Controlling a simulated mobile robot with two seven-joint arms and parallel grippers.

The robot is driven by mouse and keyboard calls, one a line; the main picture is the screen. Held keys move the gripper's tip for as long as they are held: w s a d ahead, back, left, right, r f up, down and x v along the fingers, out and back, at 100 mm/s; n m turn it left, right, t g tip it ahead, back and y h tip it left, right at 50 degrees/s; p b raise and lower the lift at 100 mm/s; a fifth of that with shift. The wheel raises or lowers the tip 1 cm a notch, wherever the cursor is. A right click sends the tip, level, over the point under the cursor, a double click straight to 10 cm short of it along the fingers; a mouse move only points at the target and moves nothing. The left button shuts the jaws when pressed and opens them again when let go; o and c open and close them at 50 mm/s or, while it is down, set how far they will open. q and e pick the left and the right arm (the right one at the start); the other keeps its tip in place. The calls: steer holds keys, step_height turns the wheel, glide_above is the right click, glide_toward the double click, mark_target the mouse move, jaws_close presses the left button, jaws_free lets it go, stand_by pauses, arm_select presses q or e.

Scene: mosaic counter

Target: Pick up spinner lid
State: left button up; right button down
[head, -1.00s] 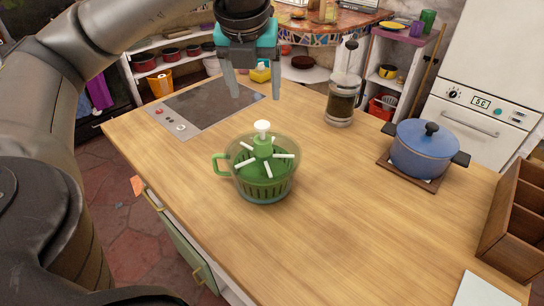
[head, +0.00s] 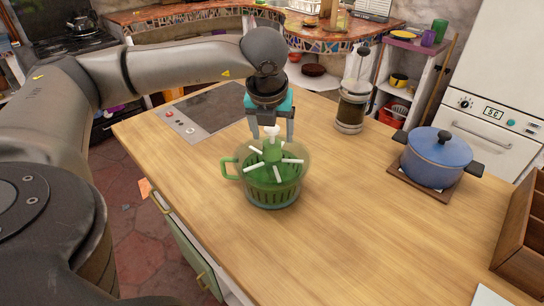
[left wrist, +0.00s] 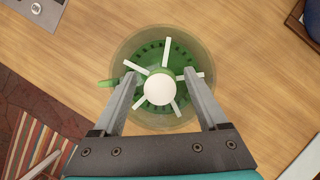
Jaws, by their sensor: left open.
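The spinner lid (head: 274,164) is green with several white spokes and a white knob (head: 271,131) on top. It sits in the clear green spinner bowl (head: 270,193), which has a handle on its left and stands on the wooden counter. My left gripper (head: 273,133) is open, pointing down just above the lid, with its fingertips about level with the knob in the head view. In the left wrist view the white knob (left wrist: 159,89) appears between the open fingers (left wrist: 158,85). I cannot tell whether they touch it. My right gripper is not in view.
A French press (head: 351,100) stands behind and to the right. A blue pot (head: 436,157) sits on a trivet farther right, near a wooden organizer (head: 522,240). A cooktop (head: 207,110) lies at the back left. The counter in front of the bowl is clear.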

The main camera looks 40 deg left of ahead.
arm_select(q)
steer(key=shift+x, duration=1.1)
jaws_close()
